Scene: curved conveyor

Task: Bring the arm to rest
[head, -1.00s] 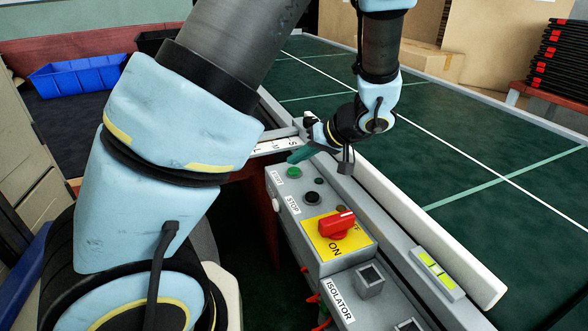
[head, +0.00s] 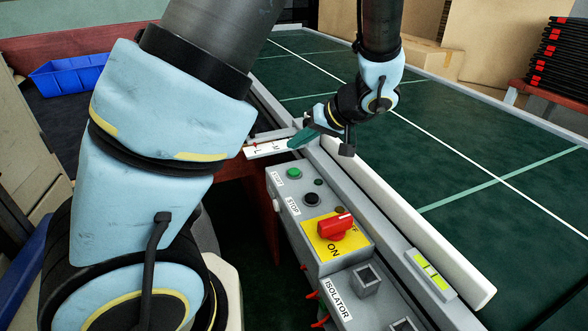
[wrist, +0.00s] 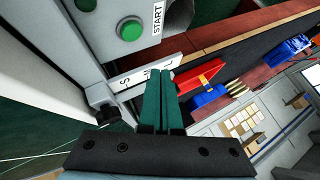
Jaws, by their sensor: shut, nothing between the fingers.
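My gripper (head: 302,138) is at the near edge of the conveyor in the head view, beyond the control box. Its two green fingers lie together with nothing between them, and they also show shut in the wrist view (wrist: 160,98). My arm is bent, with its upper links across the left of the head view and its wrist over the green conveyor belt (head: 480,140). The fingertips appear close to a white lettered label strip (head: 262,150); I cannot tell whether they touch it.
The grey control box (head: 310,262) has a green start button (head: 292,173), a black stop button (head: 311,199) and a red switch (head: 335,228). A white rail (head: 420,225) runs along the belt. A blue bin (head: 70,75) stands at the back left; cardboard boxes (head: 500,38) stand behind.

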